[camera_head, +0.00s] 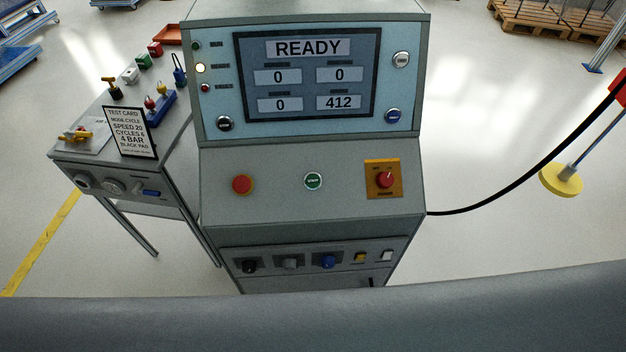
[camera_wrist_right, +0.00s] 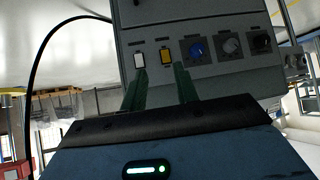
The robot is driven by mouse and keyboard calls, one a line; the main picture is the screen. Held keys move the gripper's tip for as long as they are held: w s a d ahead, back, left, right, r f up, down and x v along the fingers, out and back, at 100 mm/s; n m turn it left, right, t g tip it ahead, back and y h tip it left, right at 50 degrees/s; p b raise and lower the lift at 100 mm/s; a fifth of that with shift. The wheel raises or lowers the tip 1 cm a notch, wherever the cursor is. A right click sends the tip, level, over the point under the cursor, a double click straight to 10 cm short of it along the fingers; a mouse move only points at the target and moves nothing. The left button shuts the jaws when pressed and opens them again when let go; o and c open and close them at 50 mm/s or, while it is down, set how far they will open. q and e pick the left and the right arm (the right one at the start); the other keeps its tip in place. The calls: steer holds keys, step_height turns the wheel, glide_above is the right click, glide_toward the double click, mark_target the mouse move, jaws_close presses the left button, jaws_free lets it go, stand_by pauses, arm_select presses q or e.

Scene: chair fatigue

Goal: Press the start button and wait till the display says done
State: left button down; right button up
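The console display (camera_head: 308,75) reads READY at the top, with number fields below showing 0, 0, 0 and 412. The green start button (camera_head: 313,181) sits in the middle of the sloped panel, between a red mushroom button (camera_head: 242,184) and a red rotary switch (camera_head: 385,180) on a yellow plate. My right gripper (camera_wrist_right: 160,86) shows in the right wrist view, its two green fingers apart with nothing between them. It faces the console's lower front, which appears upside down there. The start button is not visible in that view. My left gripper is in neither view.
The lower console strip carries a black knob (camera_head: 250,266), a blue knob (camera_head: 328,262) and a yellow switch (camera_head: 361,257). A side table (camera_head: 170,175) at the left holds a test card (camera_head: 129,132) and small fixtures. A black cable (camera_head: 520,190) runs off right. A yellow-based post (camera_head: 561,180) stands there.

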jaws_close()
steer(key=shift+w+r, duration=0.1)
stand_by(1.4)
